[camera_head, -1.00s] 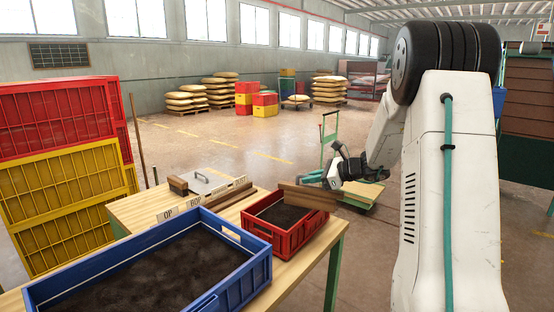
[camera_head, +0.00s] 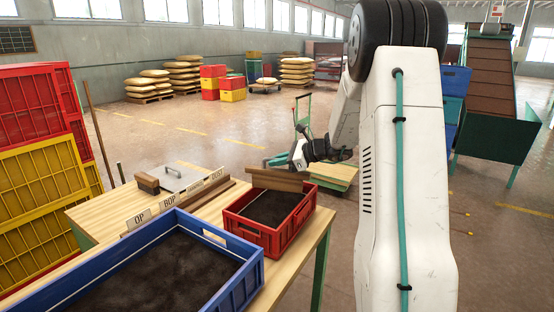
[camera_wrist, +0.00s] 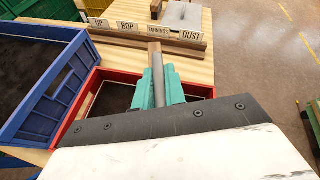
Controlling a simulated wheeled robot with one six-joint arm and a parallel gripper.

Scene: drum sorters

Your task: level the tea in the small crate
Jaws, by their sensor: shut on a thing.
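The small crate (camera_head: 245,237) is red and stands on the wooden table, with dark tea (camera_head: 270,208) inside. My gripper (camera_head: 300,156) is at the crate's far side, shut on a wooden levelling board (camera_head: 277,180). The board stands at the crate's far end; I cannot tell whether it touches the tea. In the wrist view the teal fingers (camera_wrist: 160,88) grip a grey handle with a wooden tip (camera_wrist: 154,47). There my gripper hides much of the red crate (camera_wrist: 200,92). The visible tea looks fairly flat.
A large blue crate (camera_head: 250,281) of dark tea stands close on the small crate's left. Label signs (camera_head: 168,201), a wooden strip (camera_head: 190,208) and a metal plate with a handle (camera_head: 180,179) are behind. A green trolley (camera_head: 335,176) stands beyond the table.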

